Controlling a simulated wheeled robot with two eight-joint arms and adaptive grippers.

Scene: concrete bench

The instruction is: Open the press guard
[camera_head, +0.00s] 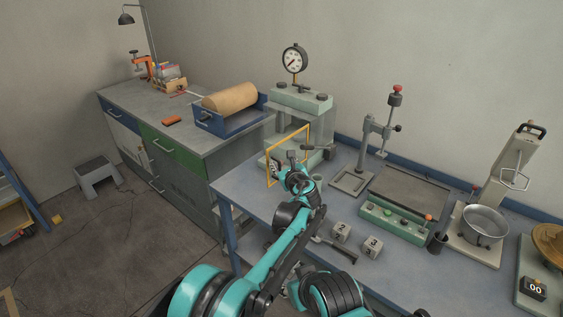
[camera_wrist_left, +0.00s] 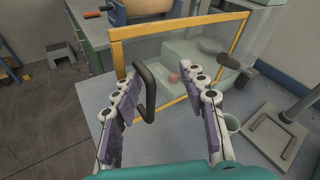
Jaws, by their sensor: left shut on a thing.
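The press (camera_head: 301,99) stands at the back of the blue-grey bench, with a dial gauge on top. Its guard (camera_head: 309,143) is a clear panel in a yellow frame, set at an angle to the press front in the head view. In the left wrist view the guard (camera_wrist_left: 178,32) spans the upper middle, with press parts showing through it. A black handle (camera_wrist_left: 150,88) on the guard lies between the fingers of my left gripper (camera_wrist_left: 165,100), nearest the left finger. My left gripper (camera_head: 283,166) is shut on this handle.
A stand (camera_head: 370,145) is right of the press. A cabinet (camera_head: 185,142) with a blue tray (camera_head: 228,124) adjoins on the left.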

